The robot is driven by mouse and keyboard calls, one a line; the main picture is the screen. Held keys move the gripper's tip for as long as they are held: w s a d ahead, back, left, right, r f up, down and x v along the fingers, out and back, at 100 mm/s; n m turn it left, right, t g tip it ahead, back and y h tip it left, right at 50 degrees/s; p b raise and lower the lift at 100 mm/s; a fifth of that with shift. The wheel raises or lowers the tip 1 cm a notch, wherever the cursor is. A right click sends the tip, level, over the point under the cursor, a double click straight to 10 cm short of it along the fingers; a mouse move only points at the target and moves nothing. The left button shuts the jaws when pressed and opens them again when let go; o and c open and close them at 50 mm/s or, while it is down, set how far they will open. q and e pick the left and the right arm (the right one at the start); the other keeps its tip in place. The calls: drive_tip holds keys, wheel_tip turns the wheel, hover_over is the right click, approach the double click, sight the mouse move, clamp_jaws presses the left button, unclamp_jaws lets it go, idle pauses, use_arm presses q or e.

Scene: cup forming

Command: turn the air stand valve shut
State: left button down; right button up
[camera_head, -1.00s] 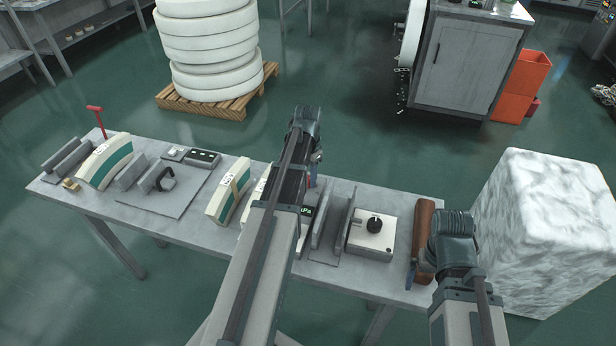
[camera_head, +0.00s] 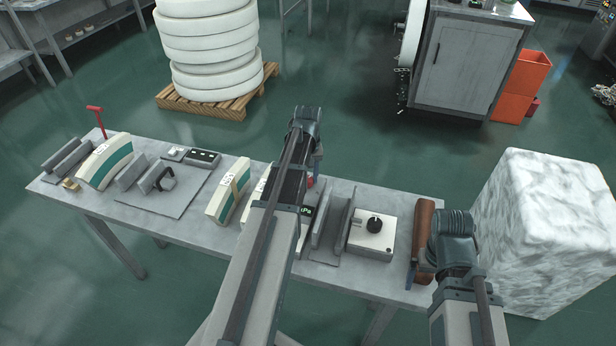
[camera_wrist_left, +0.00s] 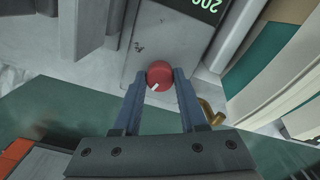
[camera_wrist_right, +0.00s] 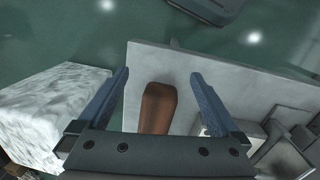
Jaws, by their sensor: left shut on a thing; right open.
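The air stand valve is a round red knob (camera_wrist_left: 160,74) with a white mark, on a grey stand (camera_wrist_left: 165,35) with a green digital display (camera_wrist_left: 208,5) in the left wrist view. My left gripper (camera_wrist_left: 160,82) is shut on the knob, one blue finger on each side. In the head view my left arm hides most of the stand; a bit of red (camera_head: 310,182) and part of the display (camera_head: 306,211) show beside it. My right gripper (camera_wrist_right: 160,85) is open and empty above the table's right end, over a brown roller (camera_wrist_right: 158,108).
A white box with a black dial (camera_head: 374,226) and upright grey plates (camera_head: 323,222) stand right of the stand. Cream and green curved pieces (camera_head: 228,192) lie left. A brass fitting (camera_wrist_left: 211,112) is close to my left fingers. A marbled block (camera_head: 545,235) stands beyond the table's right end.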

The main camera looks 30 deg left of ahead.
sight(308, 179)
use_arm(q)
drive_tip(key=shift+n, duration=2.2)
drive_tip(key=shift+c, duration=2.2)
unclamp_jaws()
drive_tip(key=shift+r, duration=0.1)
use_arm(e)
drive_tip(key=shift+r, duration=0.1)
use_arm(q)
wheel_tip(308, 179, up, 14)
drive_tip(key=p, duration=1.4)
drive_tip(key=shift+f, duration=0.2)
use_arm(e)
wheel_tip(308, 179, up, 14)
drive_tip(key=shift+f, duration=0.2)
use_arm(q)
drive_tip(key=shift+f, duration=0.1)
use_arm(e)
drive_tip(key=shift+f, duration=0.15)
use_arm(q)
wheel_tip(308, 179, down, 13)
drive_tip(key=b, duration=1.3)
use_arm(e)
wheel_tip(308, 179, down, 13)
